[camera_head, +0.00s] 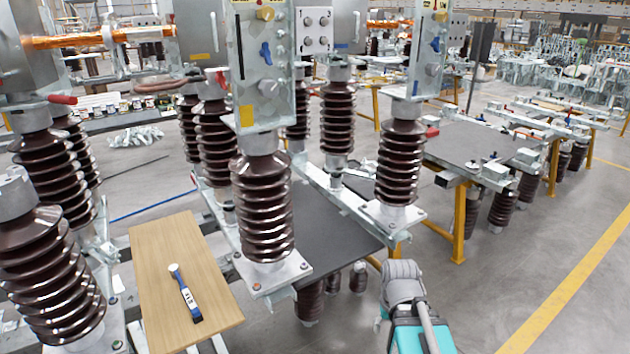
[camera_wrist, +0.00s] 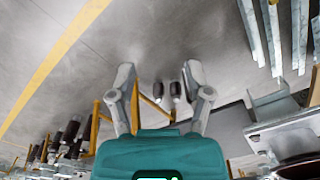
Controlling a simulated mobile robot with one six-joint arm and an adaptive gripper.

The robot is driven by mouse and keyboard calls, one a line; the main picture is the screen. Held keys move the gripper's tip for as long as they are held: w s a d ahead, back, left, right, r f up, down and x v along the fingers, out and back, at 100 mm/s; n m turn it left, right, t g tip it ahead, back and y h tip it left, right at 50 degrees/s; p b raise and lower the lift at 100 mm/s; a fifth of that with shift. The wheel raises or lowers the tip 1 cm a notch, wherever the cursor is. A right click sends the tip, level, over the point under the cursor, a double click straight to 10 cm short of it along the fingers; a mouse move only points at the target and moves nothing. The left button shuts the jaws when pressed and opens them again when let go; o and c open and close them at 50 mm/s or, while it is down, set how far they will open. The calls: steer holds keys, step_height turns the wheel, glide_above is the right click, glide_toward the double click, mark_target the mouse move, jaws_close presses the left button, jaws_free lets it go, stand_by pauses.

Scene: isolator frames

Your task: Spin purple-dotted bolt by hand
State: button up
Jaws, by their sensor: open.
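I cannot make out a purple-dotted bolt in either view; any such dot is too small or hidden. Brown ribbed insulators stand on pale metal base plates with small bolts, such as the middle insulator (camera_head: 263,205) and its base plate (camera_head: 290,270). A small orange-red mark shows on that plate's front left corner. In the wrist view my gripper (camera_wrist: 157,75) is open, with two grey fingers apart and nothing between them. It points at the grey floor and the undersides of frames, clear of any bolt. Part of my grey and teal arm shows at the lower middle of the head view.
A wooden board (camera_head: 160,250) at the lower left carries a blue-handled tool (camera_head: 187,299). A dark grey panel (camera_head: 335,235) lies between the insulators. Yellow legs (camera_head: 463,215) hold up the frames at right. Open floor (camera_head: 520,270) lies at the right, beside a yellow line.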

steer(key=shift+f, duration=0.1)
steer(key=n+t+y+b, duration=0.2)
steer(key=n+y+b, duration=1.55)
steer(key=b, duration=0.55)
glide_toward(307, 265)
steer(key=d, duration=0.2)
steer(key=shift+d+f+m+y, duration=0.2)
steer(key=shift+d+m+y, duration=0.05)
steer(key=shift+d, duration=0.1)
steer(key=a, duration=0.4)
steer(key=w+a, duration=0.1)
steer(key=a, duration=0.8)
steer(key=shift+w+a, duration=0.15)
steer(key=shift+a, duration=0.25)
